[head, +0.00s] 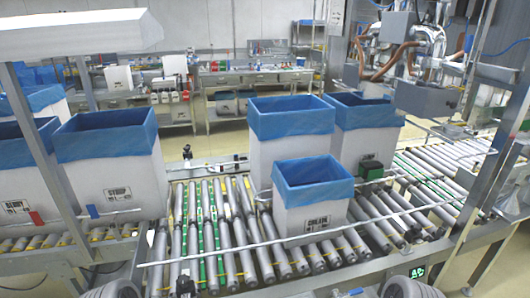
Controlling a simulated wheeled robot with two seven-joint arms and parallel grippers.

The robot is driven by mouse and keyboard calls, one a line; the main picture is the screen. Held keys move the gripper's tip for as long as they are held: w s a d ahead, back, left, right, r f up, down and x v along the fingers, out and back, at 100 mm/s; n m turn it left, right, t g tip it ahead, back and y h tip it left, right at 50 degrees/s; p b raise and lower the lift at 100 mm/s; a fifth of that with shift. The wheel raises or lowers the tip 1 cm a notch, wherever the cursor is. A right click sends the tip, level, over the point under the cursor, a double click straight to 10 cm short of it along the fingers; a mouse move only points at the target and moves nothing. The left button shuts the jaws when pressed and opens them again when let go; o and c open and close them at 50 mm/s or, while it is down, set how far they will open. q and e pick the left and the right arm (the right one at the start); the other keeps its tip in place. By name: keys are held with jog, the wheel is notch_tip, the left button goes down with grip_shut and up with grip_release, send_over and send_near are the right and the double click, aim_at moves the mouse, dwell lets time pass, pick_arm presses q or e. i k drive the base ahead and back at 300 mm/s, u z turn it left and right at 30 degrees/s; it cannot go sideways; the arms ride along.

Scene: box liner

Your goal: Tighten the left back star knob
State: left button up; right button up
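A small black knob-like part (187,153) stands on a post at the back left of the middle roller conveyor, in the head view. It is too small to tell its star shape or how tight it is. Another dark knob-like part (184,286) is at the front left of the same conveyor, near the bottom edge. Neither gripper can be made out. Only grey rounded parts, seemingly of my arms, show at the bottom left and bottom right, well in front of the back knob. Nothing is seen touching the back knob.
Blue-lined white boxes, including a front one (312,222), stand on the right half of the roller conveyor (222,262). More lined boxes (113,176) stand on the left conveyor. Guide rails (274,247) run along and across the rollers. The rollers left of the middle boxes are clear.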

aim_at(416, 227)
jog(key=z, duration=2.75)
jog(key=i, duration=2.1)
jog(key=u, duration=2.9)
jog(key=i, duration=0.2)
jog(key=u, duration=0.25)
